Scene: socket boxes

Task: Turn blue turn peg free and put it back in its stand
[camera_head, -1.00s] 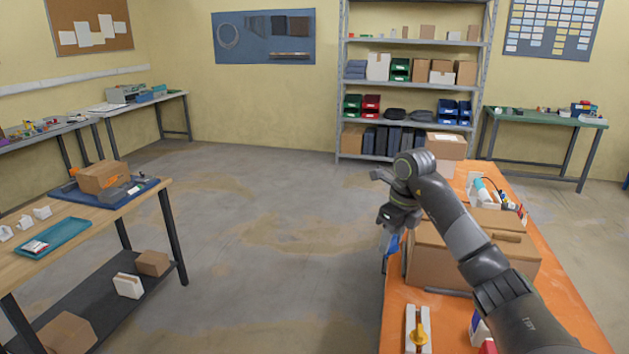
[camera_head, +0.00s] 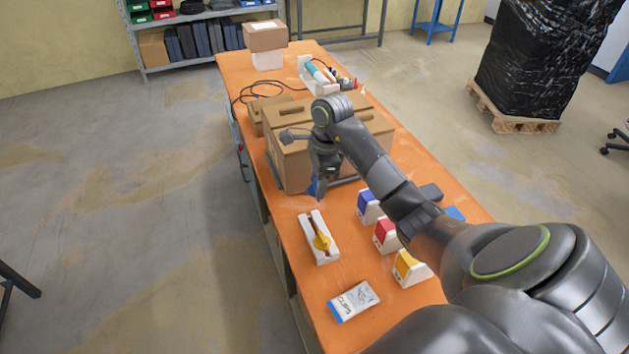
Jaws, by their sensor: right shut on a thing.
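My right gripper (camera_head: 319,183) is shut on the blue turn peg (camera_head: 314,188), which shows only as a small blue patch below the fingers. The gripper points down over the left part of the orange table, in front of a cardboard box. A long white holder (camera_head: 332,257) stands in front of it, with a yellow turn peg (camera_head: 321,241) in it. White blocks with blue (camera_head: 366,201), red (camera_head: 383,231) and yellow (camera_head: 409,265) faces stand to the right. I cannot tell which is the blue peg's stand. My left gripper is out of view.
Cardboard boxes (camera_head: 292,162) stand behind the gripper on the orange table (camera_head: 303,289). A small white and blue packet (camera_head: 353,301) lies near the front. A white tray with tools (camera_head: 322,76) is further back. My right arm covers part of the table's right side.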

